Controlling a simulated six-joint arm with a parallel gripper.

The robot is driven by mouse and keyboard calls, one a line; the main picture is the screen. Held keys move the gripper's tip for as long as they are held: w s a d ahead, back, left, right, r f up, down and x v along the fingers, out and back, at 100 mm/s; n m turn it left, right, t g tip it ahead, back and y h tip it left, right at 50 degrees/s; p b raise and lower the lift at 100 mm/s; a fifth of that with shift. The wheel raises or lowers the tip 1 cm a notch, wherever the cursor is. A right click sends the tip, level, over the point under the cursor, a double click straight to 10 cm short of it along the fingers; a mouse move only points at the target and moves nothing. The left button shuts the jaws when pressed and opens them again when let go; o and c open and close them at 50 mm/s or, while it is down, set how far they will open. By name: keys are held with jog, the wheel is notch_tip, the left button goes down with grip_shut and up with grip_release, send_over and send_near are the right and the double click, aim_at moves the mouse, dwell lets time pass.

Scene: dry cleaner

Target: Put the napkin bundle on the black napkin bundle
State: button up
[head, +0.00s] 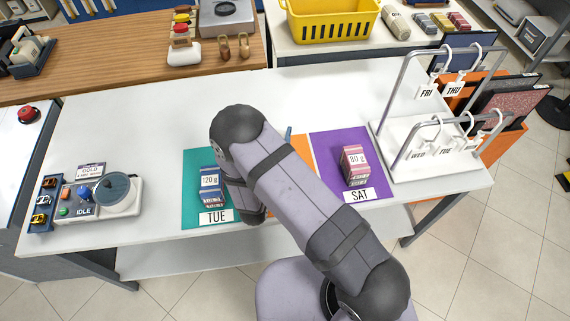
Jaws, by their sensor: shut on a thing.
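A blue-grey bundle (208,199) with a "120 g" tag stands on the teal mat (192,163) marked TUE. A pink and dark red bundle (356,175) with an "80 g" tag stands on the purple mat (325,144) marked SAT. I cannot tell which bundle is the black one. My arm crosses in front of the orange mat (307,150) and hides most of it. The fingers of my gripper are hidden behind my arm, so I cannot see what they hold. A small blue tip (288,133) shows just past the arm; I cannot tell what it is.
A control box (100,198) reading IDLE sits at the left. A yellow basket (331,22) is on the back table. The white table (120,130) is clear behind the teal mat.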

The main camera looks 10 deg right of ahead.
jog(key=shift+n+y, duration=0.3)
jog(key=shift+y, duration=0.2)
jog(key=s+d+f+p, duration=0.2)
jog(key=s+d+p, duration=0.1)
jog(key=d, duration=0.1)
jog(key=s+d+f+p, duration=0.2)
jog(key=s+d+p, duration=0.1)
jog(key=p, duration=0.1)
jog(key=s+d+f+p, duration=0.2)
jog(key=s+d+p, duration=0.1)
jog(key=d, duration=0.1)
jog(key=shift+s+d+f, duration=0.15)
jog(key=shift+s+d, duration=0.05)
jog(key=shift+d, duration=0.1)
jog(key=w+a+r+n+t+y, duration=0.1)
jog(key=w+a+r+n+y, duration=0.3)
jog(key=a+r, duration=0.5)
jog(key=shift+m+y, duration=0.3)
jog(key=shift+y, duration=0.2)
jog(key=f+b, duration=0.2)
jog(key=f, duration=0.1)
jog(key=f+b, duration=0.2)
jog(key=s+a+f+b, duration=0.1)
jog(key=f+b, duration=0.2)
jog(key=shift+f, duration=0.35)
jog(key=shift+w+f+b, duration=0.1)
jog(key=shift+f+b, duration=0.4)
jog(key=shift+f, duration=0.8)
